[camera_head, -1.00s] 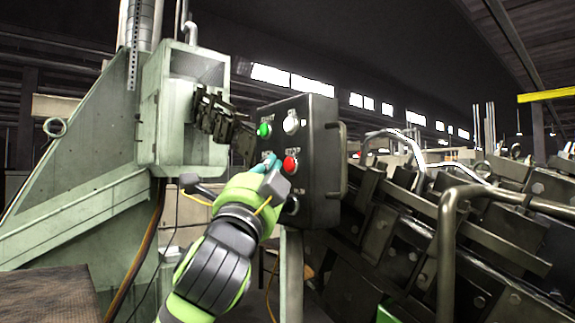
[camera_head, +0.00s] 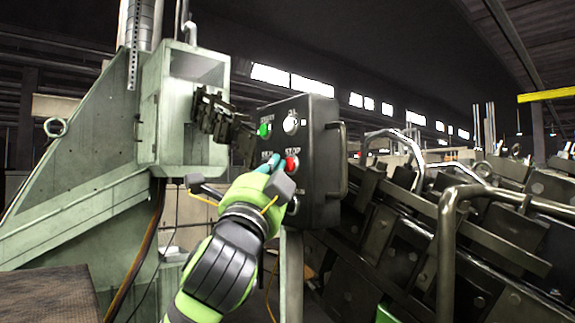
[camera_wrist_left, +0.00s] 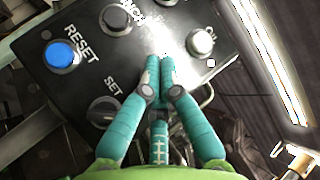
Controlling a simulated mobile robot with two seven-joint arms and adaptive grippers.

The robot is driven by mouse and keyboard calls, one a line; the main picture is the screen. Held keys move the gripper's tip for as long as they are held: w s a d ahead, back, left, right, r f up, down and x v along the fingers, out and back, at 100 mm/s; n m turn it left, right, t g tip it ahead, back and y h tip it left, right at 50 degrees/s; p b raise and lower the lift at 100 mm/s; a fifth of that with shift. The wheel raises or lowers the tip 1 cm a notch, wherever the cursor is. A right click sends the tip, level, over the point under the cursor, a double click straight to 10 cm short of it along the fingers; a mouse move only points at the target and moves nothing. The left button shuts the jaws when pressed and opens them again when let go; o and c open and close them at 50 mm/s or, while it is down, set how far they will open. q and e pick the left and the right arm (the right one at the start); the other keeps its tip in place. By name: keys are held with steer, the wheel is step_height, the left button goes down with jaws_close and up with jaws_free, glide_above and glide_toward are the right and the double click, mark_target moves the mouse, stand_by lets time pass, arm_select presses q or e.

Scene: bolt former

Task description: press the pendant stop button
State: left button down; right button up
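The pendant is a dark box (camera_head: 322,150) on a post, with a handle on its right side. Its red stop button (camera_head: 292,164) sits under a STOP label. A green button (camera_head: 264,130) and a white button (camera_head: 290,125) are above. My left gripper (camera_head: 272,163) is shut, its teal fingertips just left of the red button; I cannot tell whether they touch it. In the left wrist view the shut fingertips (camera_wrist_left: 160,66) point at the panel, between a blue RESET button (camera_wrist_left: 62,56) and a white button (camera_wrist_left: 200,42). The red button is not visible there. My right gripper is not in view.
A pale green machine housing (camera_head: 75,210) stands at the left. Heavy dark machinery with bent metal bars (camera_head: 470,220) fills the right. In the left wrist view a black SET knob (camera_wrist_left: 102,110) and another black button (camera_wrist_left: 115,18) are near the fingers.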

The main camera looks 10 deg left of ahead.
arm_select(q)
steer(key=shift+w+d, duration=0.3)
steer(key=shift+w, duration=0.05)
stand_by(0.6)
steer(key=shift+s+a, duration=0.5)
steer(key=shift+s, duration=0.15)
steer(key=shift+s+a+b, duration=0.1)
steer(key=shift+b, duration=0.2)
steer(key=s+a, duration=0.1)
steer(key=s, duration=0.1)
steer(key=s+a+b, duration=0.1)
steer(key=a, duration=0.1)
steer(key=shift+s, duration=0.35)
steer(key=shift+d, duration=0.1)
stand_by(0.5)
